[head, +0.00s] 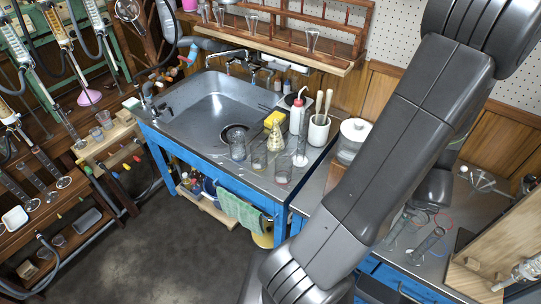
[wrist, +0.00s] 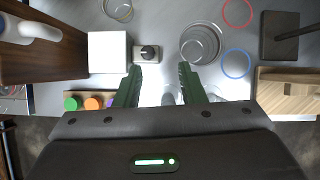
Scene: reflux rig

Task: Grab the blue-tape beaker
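Several clear glass beakers stand on the metal top right of the sink in the head view, among them a left one (head: 237,147), a middle one (head: 259,156) and a right one (head: 283,168). A round glass vessel (wrist: 200,44) lies just beyond the right finger, and another (wrist: 118,9) is at the top edge. No blue tape is clear on either. My gripper is hidden in the head view.
A sink (head: 215,103) is set in the blue bench. A wash bottle (head: 297,114), a brush pot (head: 318,130) and a paper roll (head: 353,138) stand near the beakers. The wrist view shows a blue ring (wrist: 236,63), a white block (wrist: 109,52) and a wooden block (wrist: 286,92) around my fingers.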

